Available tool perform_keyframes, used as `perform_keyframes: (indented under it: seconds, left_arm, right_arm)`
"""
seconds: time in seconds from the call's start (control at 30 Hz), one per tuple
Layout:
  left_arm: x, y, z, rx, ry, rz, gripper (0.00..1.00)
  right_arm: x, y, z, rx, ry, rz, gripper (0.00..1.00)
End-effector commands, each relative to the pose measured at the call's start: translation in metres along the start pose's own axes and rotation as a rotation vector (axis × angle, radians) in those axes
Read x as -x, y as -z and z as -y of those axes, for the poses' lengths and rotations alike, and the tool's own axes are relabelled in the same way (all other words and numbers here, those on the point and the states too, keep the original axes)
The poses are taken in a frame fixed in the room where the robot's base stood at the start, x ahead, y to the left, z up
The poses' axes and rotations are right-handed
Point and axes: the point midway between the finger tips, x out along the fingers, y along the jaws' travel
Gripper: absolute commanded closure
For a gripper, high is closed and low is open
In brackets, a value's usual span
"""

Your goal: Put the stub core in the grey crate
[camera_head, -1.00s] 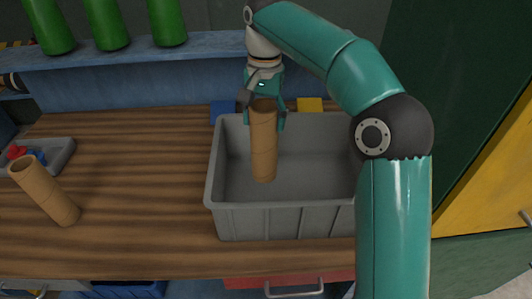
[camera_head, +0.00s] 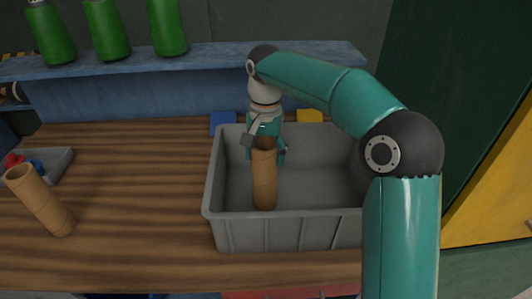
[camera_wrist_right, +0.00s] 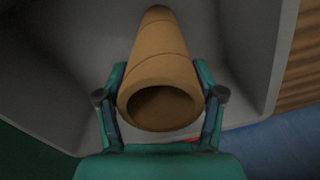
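The grey crate (camera_head: 285,232) stands open-topped on the wooden worktop, right of the middle. My right gripper (camera_head: 264,150) is over the crate, shut on the upper end of a brown cardboard core (camera_head: 264,182). The core hangs nearly upright inside the crate's walls; I cannot tell whether its lower end touches the floor. In the right wrist view the fingers (camera_wrist_right: 160,102) sit on both sides of the core's open end (camera_wrist_right: 160,60). My left gripper is not in view.
A small grey tray (camera_head: 52,162) with red and blue items lies at the far left. A blue block (camera_head: 222,119) and a yellow block (camera_head: 310,115) are behind the crate. Green bottles (camera_head: 107,30) stand on the blue shelf. The worktop (camera_head: 140,190) left of the crate is clear.

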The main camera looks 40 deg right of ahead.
Motion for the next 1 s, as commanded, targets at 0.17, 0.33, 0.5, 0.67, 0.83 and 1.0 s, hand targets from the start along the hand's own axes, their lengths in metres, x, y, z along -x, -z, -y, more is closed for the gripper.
perform_keyframes:
  seconds: [0.17,0.33,0.5,0.67,0.83,1.0]
  left_arm:
    - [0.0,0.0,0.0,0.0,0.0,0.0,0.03]
    - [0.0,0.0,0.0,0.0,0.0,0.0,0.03]
    - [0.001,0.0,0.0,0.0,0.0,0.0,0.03]
    - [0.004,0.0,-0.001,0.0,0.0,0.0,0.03]
    - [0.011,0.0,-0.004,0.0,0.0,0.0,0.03]
    - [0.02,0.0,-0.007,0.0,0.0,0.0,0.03]
  right_arm:
    - [-0.001,0.0,0.0,0.0,-0.001,0.001,0.07]
    - [-0.001,0.0,0.0,0.001,-0.001,0.001,0.07]
    - [0.001,0.0,0.001,0.001,-0.001,0.0,0.07]
    - [0.014,0.0,0.001,0.001,0.001,-0.001,0.07]
    - [0.044,0.0,0.002,0.001,0.003,-0.002,0.07]
    - [0.08,0.0,0.002,0.002,0.003,-0.002,0.07]
